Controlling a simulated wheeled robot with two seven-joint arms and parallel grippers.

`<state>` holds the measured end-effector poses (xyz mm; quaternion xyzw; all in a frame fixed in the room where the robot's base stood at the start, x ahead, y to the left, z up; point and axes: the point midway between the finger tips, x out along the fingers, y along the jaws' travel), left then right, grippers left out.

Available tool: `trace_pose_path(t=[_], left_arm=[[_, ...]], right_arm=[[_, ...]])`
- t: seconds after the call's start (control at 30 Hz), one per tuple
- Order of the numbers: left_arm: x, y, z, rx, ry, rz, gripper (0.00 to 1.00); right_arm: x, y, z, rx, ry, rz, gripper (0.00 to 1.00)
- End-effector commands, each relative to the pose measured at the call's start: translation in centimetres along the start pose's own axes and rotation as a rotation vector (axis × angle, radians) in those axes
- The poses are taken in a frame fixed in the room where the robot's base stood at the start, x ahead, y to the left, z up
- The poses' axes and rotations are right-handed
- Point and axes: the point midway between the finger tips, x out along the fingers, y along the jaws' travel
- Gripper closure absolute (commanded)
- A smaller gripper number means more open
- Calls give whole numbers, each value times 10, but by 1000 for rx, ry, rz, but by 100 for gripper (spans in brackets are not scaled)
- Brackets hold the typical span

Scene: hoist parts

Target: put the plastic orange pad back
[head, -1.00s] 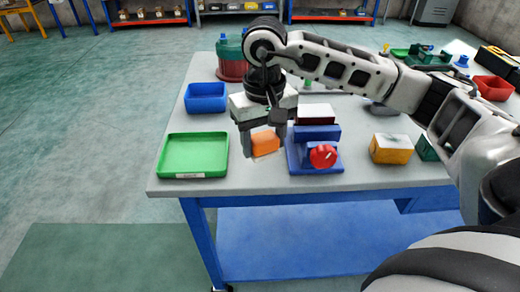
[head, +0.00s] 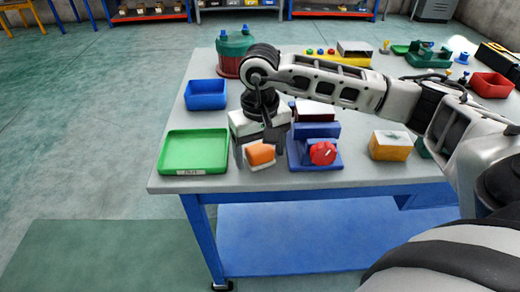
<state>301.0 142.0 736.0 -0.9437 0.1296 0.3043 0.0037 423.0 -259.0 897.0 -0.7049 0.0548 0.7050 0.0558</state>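The orange pad (head: 261,153), with a pale underside, is between the fingers of my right gripper (head: 260,151), low over the front of the table. The gripper is shut on it, pointing down, and partly covers it. I cannot tell whether the pad touches the tabletop. A blue fixture with a red knob (head: 322,153) stands just right of the gripper. An empty green tray (head: 194,174) with a white label lies just left. My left gripper is not in view.
A blue bin (head: 206,101) stands behind the green tray. A green and red round housing (head: 232,65) stands at the back. A yellow block with a pale top (head: 390,154) is right of the fixture. A red bin (head: 491,90) is at far right.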

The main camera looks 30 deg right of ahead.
Motion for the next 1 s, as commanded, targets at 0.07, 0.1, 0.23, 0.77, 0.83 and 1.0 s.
trace_pose_path(t=[0.07,0.1,0.23,0.77,0.83,1.0], left_arm=[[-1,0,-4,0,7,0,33],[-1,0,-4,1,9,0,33],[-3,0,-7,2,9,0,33],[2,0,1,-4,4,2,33],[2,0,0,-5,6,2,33],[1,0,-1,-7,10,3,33]], right_arm=[[0,0,0,0,0,0,24],[0,0,0,0,0,0,24],[-3,0,0,1,0,0,24],[-96,-1,-1,0,5,-2,24],[-106,-1,-1,0,4,-2,24],[-121,0,0,0,1,0,24]])
